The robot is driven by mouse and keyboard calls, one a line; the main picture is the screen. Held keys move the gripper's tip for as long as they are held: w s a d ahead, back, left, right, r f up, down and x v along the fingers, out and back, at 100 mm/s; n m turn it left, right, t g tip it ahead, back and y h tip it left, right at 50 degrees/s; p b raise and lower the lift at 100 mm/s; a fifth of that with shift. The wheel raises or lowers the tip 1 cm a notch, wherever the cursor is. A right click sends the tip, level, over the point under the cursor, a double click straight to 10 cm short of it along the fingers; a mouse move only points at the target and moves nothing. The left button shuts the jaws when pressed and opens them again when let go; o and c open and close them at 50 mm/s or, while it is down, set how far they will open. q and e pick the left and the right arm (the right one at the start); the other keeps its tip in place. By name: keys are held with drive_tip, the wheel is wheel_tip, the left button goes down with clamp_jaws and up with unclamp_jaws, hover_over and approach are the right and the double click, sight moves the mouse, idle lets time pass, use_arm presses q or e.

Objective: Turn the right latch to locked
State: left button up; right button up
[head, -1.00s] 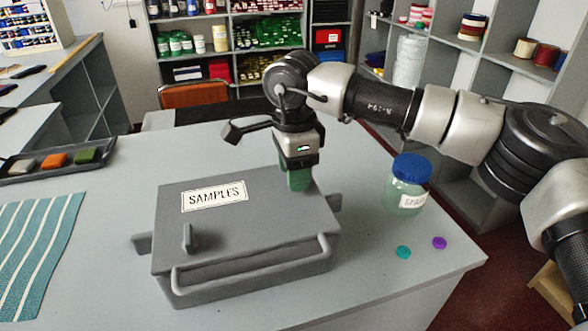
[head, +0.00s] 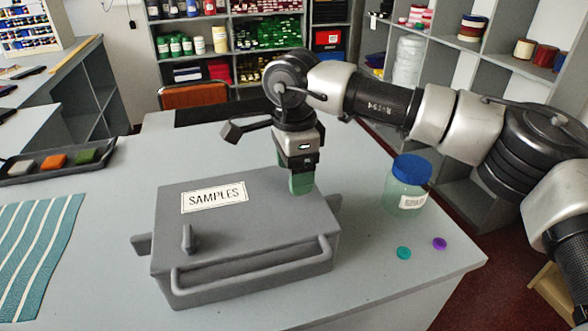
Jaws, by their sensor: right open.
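The grey box (head: 262,264) labelled SAMPLES stands on the counter, with a bar handle along its front. A small upright latch (head: 188,238) shows on the left of its lid. My right gripper (head: 302,190) points down at the lid's right rear part, its green fingertips low at the lid. The right latch does not show; the fingers seem to hide it. The gripper is open, but the gap between its fingers is hard to see from here. I cannot tell whether it touches the latch. My left gripper is out of view.
A jar with a blue lid (head: 411,168) stands right of the box, below my right forearm. A teal button (head: 404,253) and a purple button (head: 439,244) lie near it. A swatch tray (head: 58,166) and striped cloth (head: 36,245) lie at left.

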wheel_tip(320, 180, up, 10)
drive_tip(key=shift+r+b, duration=0.25)
drive_tip(key=shift+b, duration=0.1)
